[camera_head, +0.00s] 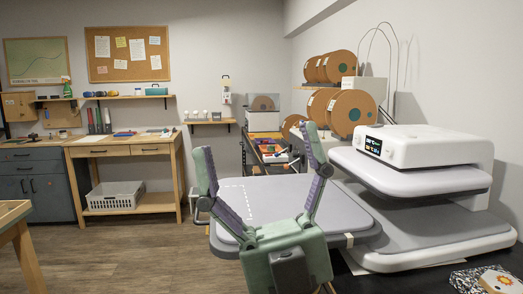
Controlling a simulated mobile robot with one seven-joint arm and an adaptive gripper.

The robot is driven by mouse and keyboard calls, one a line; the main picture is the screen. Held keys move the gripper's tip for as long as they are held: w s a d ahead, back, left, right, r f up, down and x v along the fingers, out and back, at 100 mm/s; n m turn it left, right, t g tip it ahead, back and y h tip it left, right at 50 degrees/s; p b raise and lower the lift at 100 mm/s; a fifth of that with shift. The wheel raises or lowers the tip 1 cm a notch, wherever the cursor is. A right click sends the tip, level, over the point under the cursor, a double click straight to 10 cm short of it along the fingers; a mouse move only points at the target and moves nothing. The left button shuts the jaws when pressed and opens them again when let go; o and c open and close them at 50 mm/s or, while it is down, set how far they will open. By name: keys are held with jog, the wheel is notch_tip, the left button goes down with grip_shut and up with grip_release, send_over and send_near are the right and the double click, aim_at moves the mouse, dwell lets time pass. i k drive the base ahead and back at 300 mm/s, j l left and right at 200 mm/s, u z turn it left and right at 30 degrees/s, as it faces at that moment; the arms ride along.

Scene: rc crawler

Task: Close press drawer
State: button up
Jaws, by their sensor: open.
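The white press (430,147) stands on the right, with a small lit screen on its front and a raised upper plate. Its drawer (350,222), a flat grey slab with rounded corners, sticks out to the left of the press, so it stands open. White dashes mark its top near the left end. My gripper (258,142) is open and empty, fingers spread and pointing away from me. In the picture it overlaps the drawer's front left part and hides some of it. I cannot tell whether it touches the drawer.
Several brown spools (350,112) stand behind the press. A patterned item (470,280) lies at the lower right on the dark table. The wooden floor (130,255) left of the drawer is clear.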

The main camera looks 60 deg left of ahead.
aim_at(259, 200)
jog(key=u, duration=1.95)
jog(key=i+j+u, duration=0.1)
jog(key=j+u, duration=0.2)
jog(key=j, duration=0.5)
